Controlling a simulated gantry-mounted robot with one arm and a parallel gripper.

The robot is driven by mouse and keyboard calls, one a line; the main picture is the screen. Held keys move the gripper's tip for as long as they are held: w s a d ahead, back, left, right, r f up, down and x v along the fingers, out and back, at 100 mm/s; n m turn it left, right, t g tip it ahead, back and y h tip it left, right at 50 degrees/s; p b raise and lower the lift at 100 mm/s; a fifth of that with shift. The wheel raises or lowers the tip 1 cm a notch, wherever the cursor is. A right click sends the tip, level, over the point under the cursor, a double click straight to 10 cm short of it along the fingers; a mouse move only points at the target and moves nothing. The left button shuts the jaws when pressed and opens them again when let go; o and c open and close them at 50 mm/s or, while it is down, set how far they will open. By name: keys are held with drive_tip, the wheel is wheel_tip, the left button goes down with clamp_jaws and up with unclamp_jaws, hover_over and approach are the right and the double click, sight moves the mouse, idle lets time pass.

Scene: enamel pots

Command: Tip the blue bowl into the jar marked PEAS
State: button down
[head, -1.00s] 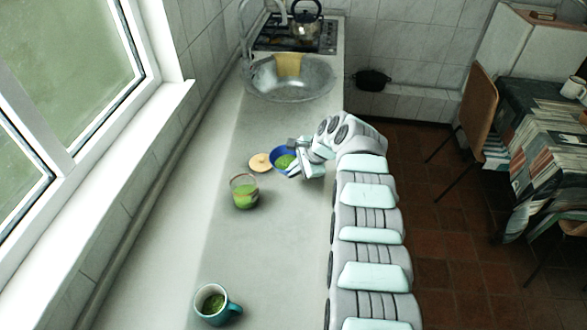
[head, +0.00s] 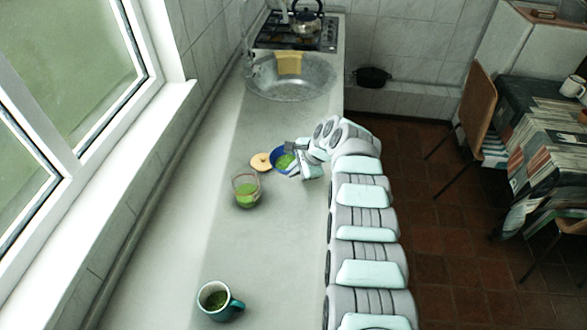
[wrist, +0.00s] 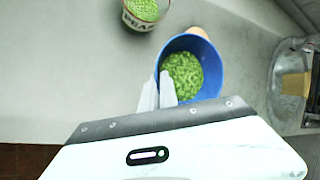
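The blue bowl (head: 275,154), holding green peas, is at the counter's right side; I cannot tell whether it touches the counter. In the wrist view the bowl (wrist: 214,60) is close, and the peas in it show plainly. My gripper (wrist: 160,82) has one finger on each side of the bowl's near left wall, with little gap, and looks shut on it. In the head view my gripper (head: 290,158) covers the bowl's right side. The jar (head: 246,190) stands nearer the head camera, upright, with peas inside. Its PEAS label shows on the jar (wrist: 139,22) in the wrist view.
A round wooden lid (head: 260,161) lies beside the bowl, partly behind it in the wrist view. A teal mug (head: 218,301) with green contents stands at the near end. The metal sink (head: 290,88) lies beyond. The counter between jar and mug is clear.

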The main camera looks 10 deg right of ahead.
sight(281, 171)
drive_tip(key=shift+s+a+r+h+p, duration=0.1)
drive_tip(key=shift+a+r+h+p, duration=0.65)
drive_tip(key=shift+p, duration=4.4)
drive_tip(key=shift+s+a+n+h+p, duration=0.1)
drive_tip(key=shift+a+n+h+p, duration=0.3)
drive_tip(key=shift+p, duration=0.85)
drive_tip(key=shift+a, duration=0.1)
drive_tip(key=shift+a+r+t+h, duration=0.35)
drive_tip(key=shift+a+h, duration=0.3)
drive_tip(key=shift+h, duration=0.2)
drive_tip(key=shift+s+f+b, duration=0.1)
drive_tip(key=shift+s+b, duration=0.05)
drive_tip(key=shift+b, duration=0.6)
drive_tip(key=shift+a+r+h+b, duration=0.2)
drive_tip(key=shift+h+b, duration=0.1)
drive_tip(key=shift+b, duration=0.35)
drive_tip(key=shift+a+b, duration=0.1)
drive_tip(key=shift+b, duration=0.4)
